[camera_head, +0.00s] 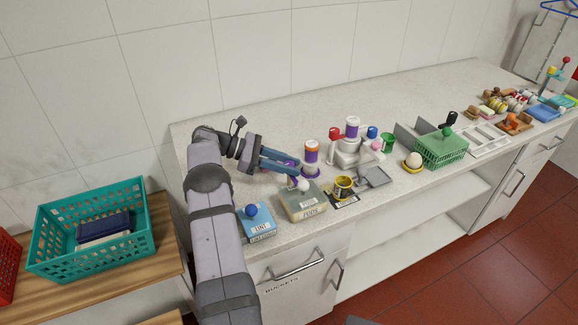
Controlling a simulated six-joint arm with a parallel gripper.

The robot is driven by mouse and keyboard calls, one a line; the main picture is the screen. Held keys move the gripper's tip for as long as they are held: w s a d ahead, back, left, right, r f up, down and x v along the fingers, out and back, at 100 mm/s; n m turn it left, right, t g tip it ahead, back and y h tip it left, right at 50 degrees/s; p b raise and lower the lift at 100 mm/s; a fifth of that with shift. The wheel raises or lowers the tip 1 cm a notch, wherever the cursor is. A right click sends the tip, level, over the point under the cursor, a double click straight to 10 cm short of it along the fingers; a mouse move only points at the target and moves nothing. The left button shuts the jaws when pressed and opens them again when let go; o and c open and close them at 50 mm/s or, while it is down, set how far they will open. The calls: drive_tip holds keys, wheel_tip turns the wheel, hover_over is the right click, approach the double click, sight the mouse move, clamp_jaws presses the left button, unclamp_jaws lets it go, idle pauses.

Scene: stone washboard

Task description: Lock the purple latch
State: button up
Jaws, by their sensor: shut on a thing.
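My gripper (296,164) reaches right from my arm, low over the left part of the counter. Its two blue fingers are shut on the purple latch (288,161), of which only a small purple part shows between and behind them. A white post with an orange top and purple bands (311,152) stands just right of the fingertips, on a purple and white base. Whether the latch touches this post cannot be told. Most of the latch is hidden by the fingers.
Close in front are a grey box with a white knob (302,204), a blue box with a blue knob (257,222) and a yellow cup (343,187). A white stand with coloured knobs (352,150) and a green basket (440,150) are farther right. The counter behind is clear.

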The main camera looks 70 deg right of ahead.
sight(289, 164)
drive_tip(key=shift+r, duration=0.1)
idle(0.3)
drive_tip(key=o, duration=1.1)
drive_tip(key=shift+c, duration=0.2)
drive_tip(key=shift+r, duration=0.1)
wheel_tip(289, 164, up, 10)
drive_tip(key=shift+f+b, duration=0.1)
drive_tip(key=shift+b, duration=0.75)
